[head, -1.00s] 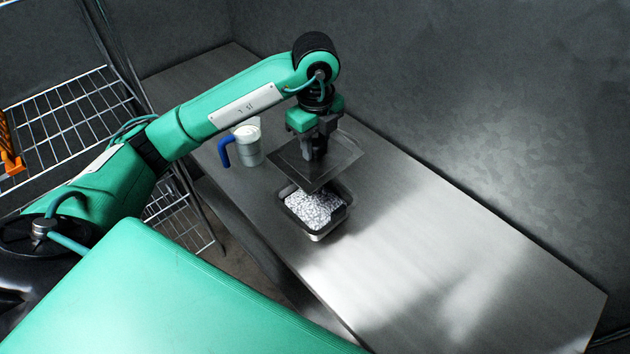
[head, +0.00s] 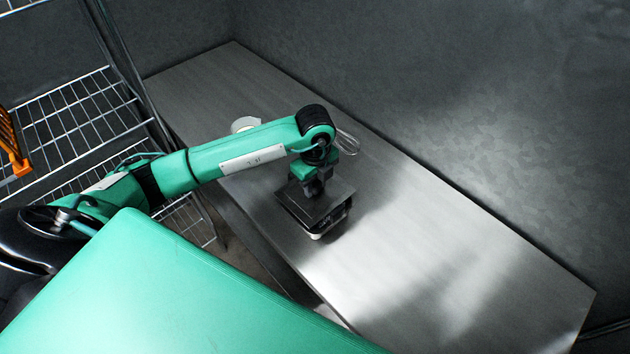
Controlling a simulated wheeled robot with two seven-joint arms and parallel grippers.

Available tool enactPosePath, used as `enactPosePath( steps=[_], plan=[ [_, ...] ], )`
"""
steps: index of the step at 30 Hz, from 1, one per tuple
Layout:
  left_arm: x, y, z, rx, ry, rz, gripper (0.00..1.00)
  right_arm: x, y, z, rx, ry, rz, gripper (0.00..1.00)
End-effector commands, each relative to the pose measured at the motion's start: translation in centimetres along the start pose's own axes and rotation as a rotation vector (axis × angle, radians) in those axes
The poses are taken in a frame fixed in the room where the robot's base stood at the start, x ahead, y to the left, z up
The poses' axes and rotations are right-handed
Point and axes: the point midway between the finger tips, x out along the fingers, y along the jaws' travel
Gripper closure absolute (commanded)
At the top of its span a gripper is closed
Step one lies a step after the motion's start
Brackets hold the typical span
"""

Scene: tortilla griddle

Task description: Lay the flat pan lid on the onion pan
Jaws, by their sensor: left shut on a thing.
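The flat dark pan lid (head: 331,204) is in the head view, over the onion pan (head: 322,232) on the steel table. The lid covers most of the pan's top, and its front side and a corner of the pan show below it. I cannot tell whether the lid touches the rim all round. The onions are almost fully hidden. My left gripper (head: 313,189) is above the lid, shut on it from the top. My right gripper is not in view.
The steel table (head: 420,250) is clear to the right of the pan. A white-topped jug (head: 244,125) stands behind my left arm, mostly hidden. A wire whisk (head: 346,142) lies near the wall. A wire shelf (head: 75,120) stands at the left.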

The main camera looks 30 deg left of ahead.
Motion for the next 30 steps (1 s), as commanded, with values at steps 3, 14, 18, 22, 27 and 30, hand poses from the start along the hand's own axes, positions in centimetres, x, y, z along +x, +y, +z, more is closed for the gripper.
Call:
enactPosePath(
  steps=[3,14,18,22,27,30],
  plan=[
    [0.0,0.0,0.0,0.000,0.000,-0.001,0.95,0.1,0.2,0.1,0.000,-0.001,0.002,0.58],
    [1.1,0.0,0.0,0.000,0.000,0.000,0.95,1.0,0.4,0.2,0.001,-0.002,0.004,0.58],
    [1.1,0.0,0.0,0.000,0.000,-0.001,0.95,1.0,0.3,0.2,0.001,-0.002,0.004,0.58],
    [1.1,0.0,0.0,0.000,0.000,0.000,0.48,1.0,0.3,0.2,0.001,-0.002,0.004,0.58],
    [1.1,0.0,0.0,0.000,0.000,0.000,0.47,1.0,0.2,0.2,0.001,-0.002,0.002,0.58],
    [1.1,0.0,0.0,0.000,0.000,0.000,0.47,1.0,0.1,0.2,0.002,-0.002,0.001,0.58]
  ],
)
